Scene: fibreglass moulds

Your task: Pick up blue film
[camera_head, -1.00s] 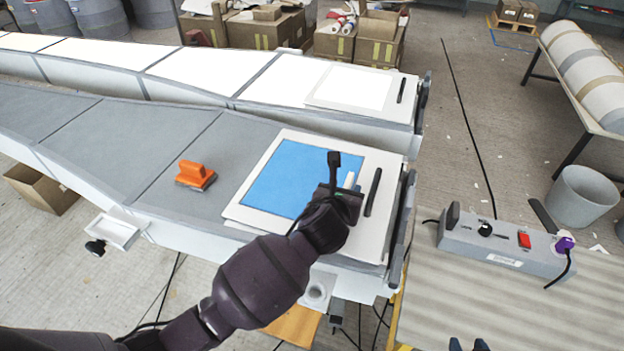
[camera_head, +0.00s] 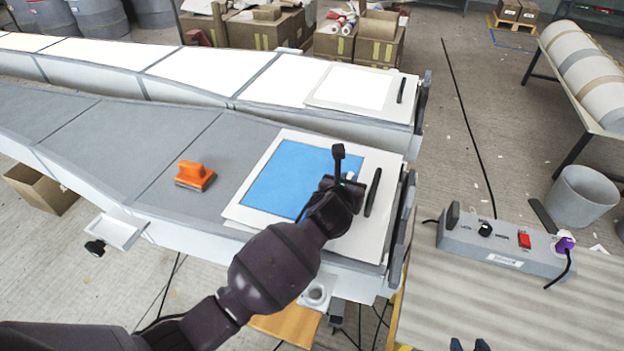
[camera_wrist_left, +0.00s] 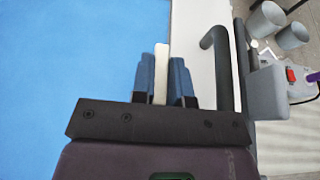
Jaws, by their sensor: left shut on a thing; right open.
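The blue film (camera_head: 290,178) lies as a flat blue sheet on a white board (camera_head: 350,248) at the end of the near grey mould. It also fills the left of the left wrist view (camera_wrist_left: 70,70). My left gripper (camera_head: 349,179) is over the film's right edge. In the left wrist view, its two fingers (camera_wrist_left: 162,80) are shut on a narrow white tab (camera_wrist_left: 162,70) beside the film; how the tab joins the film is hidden. The film looks flat.
A black handle (camera_head: 373,192) stands on the board just right of my left gripper. An orange tool (camera_head: 195,175) lies on the grey mould (camera_head: 130,150). A grey control box (camera_head: 500,248) sits on the table at right. A second mould (camera_head: 200,72) runs behind.

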